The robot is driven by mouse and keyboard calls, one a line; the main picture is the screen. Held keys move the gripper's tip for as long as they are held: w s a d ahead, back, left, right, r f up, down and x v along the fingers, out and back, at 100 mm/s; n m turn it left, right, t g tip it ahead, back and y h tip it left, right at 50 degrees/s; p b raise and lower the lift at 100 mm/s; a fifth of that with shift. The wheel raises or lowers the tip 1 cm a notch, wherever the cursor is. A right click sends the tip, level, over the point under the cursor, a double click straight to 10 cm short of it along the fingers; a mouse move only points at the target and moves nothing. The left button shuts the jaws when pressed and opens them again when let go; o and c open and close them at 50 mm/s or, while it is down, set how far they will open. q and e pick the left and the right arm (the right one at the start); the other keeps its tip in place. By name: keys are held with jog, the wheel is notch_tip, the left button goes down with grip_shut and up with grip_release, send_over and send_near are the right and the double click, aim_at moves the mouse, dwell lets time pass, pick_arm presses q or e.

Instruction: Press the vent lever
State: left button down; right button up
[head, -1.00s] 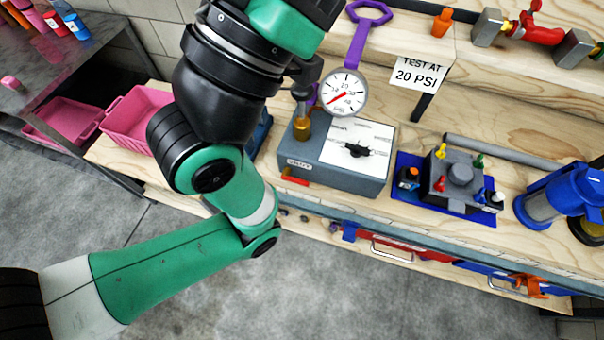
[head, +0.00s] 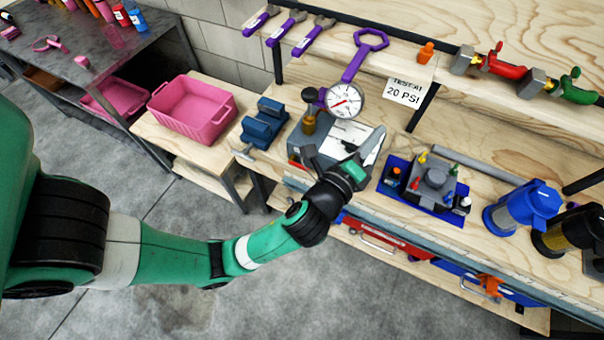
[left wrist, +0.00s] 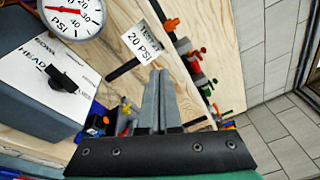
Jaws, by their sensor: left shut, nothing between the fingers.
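My left gripper (head: 377,140) is shut and empty above the right side of the box. Its fingers meet in the left wrist view (left wrist: 160,80). My right gripper is out of view.
A blue mat (head: 393,188) with a grey valve block (head: 434,180) lies right of the box. A blue filter (head: 520,205) stands farther right. A sign reading 20 PSI (head: 403,92) hangs behind. A blue vise (head: 264,122) and pink bin (head: 190,108) are left.

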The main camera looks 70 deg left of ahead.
pick_arm(q)
jog(key=s+a+f+m+g, duration=0.1)
jog(key=s+f+m, duration=0.25)
jog(key=f, duration=0.25)
jog(key=s+a+f+m+g, duration=0.1)
jog(key=s+f+m+g, duration=0.1)
jog(key=s+f, duration=0.3)
jog(key=m+g+p, duration=0.2)
jog(key=m, duration=0.3)
send_near(299, 165)
notch_tip(299, 165, down, 2)
jog(key=d, duration=0.2)
jog(key=shift+s+d+f, duration=0.15)
jog(key=shift+s+d, duration=0.05)
jog(key=shift+s, duration=0.15)
jog(key=shift+f, duration=0.1)
jog(key=b+x, duration=0.3)
jog(key=x, duration=0.7)
jog(key=shift+a+r+b, duration=0.1)
jog(key=shift+r+b, duration=0.1)
jog(key=shift+b, duration=0.15)
